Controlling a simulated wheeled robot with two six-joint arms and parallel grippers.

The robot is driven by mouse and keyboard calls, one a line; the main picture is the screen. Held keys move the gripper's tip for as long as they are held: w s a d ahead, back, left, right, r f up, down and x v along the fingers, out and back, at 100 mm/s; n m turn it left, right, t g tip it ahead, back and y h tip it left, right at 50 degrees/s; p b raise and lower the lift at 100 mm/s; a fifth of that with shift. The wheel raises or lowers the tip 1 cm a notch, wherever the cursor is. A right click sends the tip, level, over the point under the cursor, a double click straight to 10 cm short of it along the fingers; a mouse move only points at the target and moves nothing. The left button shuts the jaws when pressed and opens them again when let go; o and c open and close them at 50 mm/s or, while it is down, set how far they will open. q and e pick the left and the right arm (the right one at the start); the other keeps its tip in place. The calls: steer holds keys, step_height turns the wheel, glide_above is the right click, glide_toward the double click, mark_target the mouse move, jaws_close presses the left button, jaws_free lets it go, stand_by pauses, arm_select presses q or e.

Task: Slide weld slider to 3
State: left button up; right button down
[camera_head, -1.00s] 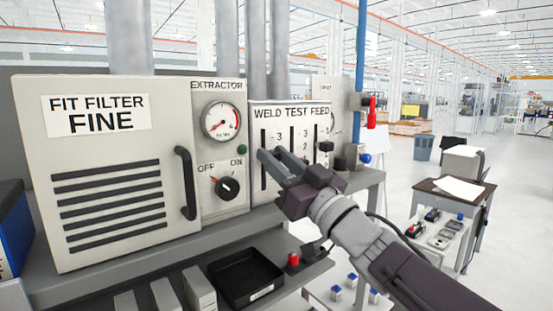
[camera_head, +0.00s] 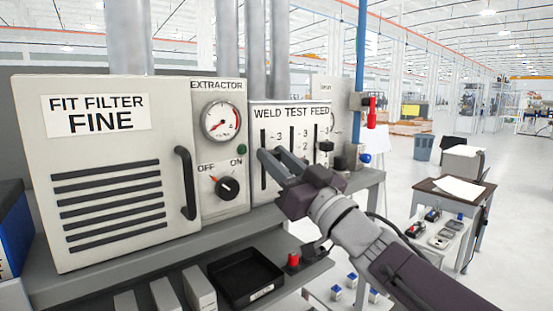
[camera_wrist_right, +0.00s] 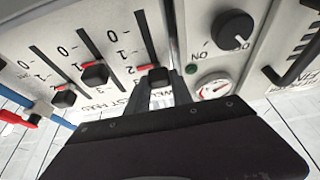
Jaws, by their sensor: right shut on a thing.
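The grey-white slider panel (camera_head: 310,116) reads WELD TEST FEED. My right gripper (camera_head: 266,153) reaches its leftmost slot, the weld slot. In the right wrist view, seen upside down, the gripper (camera_wrist_right: 160,92) is shut on the black weld slider (camera_wrist_right: 157,78). The test slider (camera_wrist_right: 95,75) and feed slider (camera_wrist_right: 63,98) stand apart from the fingers. In the head view the feed slider (camera_head: 326,146) shows. My left gripper is not in view.
The extractor panel with a gauge (camera_head: 221,122) and an OFF/ON dial (camera_head: 228,188) is left of the sliders. A filter cabinet with a dark handle (camera_head: 186,183) stands further left. A black tray (camera_head: 246,279) lies below. A red-handled valve (camera_head: 371,112) is at right.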

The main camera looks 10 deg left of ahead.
mark_target(261, 127)
step_height(261, 127, up, 4)
steer(key=p, duration=0.3)
steer(key=shift+s+f, duration=0.1)
steer(key=shift+f, duration=0.05)
steer(key=c, duration=1.1)
jaws_free()
steer(key=shift+f, duration=0.1)
